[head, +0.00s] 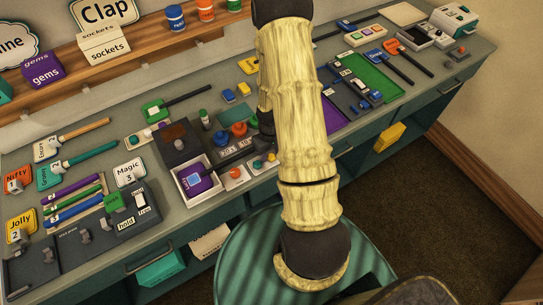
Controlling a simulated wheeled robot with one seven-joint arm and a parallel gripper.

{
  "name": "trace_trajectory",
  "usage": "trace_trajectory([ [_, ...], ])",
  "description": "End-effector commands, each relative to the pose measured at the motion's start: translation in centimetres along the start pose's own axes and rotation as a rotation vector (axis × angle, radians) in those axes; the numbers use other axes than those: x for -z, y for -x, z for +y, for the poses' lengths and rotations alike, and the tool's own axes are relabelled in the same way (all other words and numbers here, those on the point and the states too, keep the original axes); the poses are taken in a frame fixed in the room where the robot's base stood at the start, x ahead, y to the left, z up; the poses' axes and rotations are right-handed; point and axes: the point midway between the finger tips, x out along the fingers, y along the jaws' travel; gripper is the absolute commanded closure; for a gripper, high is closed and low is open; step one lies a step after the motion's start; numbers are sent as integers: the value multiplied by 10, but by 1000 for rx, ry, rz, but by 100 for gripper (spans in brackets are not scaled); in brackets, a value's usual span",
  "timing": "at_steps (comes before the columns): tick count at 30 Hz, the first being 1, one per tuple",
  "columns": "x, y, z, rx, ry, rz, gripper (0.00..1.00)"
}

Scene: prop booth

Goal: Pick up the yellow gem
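I cannot make out a yellow gem for certain. A small yellow piece (244,89) lies on the grey counter (105,150), just left of my arm and beside a small blue piece (228,96). Both are too small to tell whether they are gems. A purple box labelled "gems" (42,69) stands at the back left, by the wooden shelf. My arm rises through the middle of the view and hides part of the counter. Its gripper end does not show.
An open white box (198,182) holds a purple thing with a blue square. Round red and blue knobs (229,135) stand left of my arm. A green tray (377,82) lies to the right. Card signs and rods crowd the left counter. Dark carpet (425,215) is clear at right.

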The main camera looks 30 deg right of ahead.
Motion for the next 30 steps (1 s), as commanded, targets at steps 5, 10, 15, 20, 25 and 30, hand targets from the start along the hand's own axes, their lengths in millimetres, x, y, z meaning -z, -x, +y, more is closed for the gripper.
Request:
trace_trajectory([
  [5,0,0,0,0,0,0,62],
  [10,0,0,0,0,0,0,62],
  [15,0,0,0,0,0,0,93],
  [20,0,0,0,0,0,0,95],
  [25,0,2,0,0,-1,0,95],
  [30,1,13,0,0,-2,3,95],
])
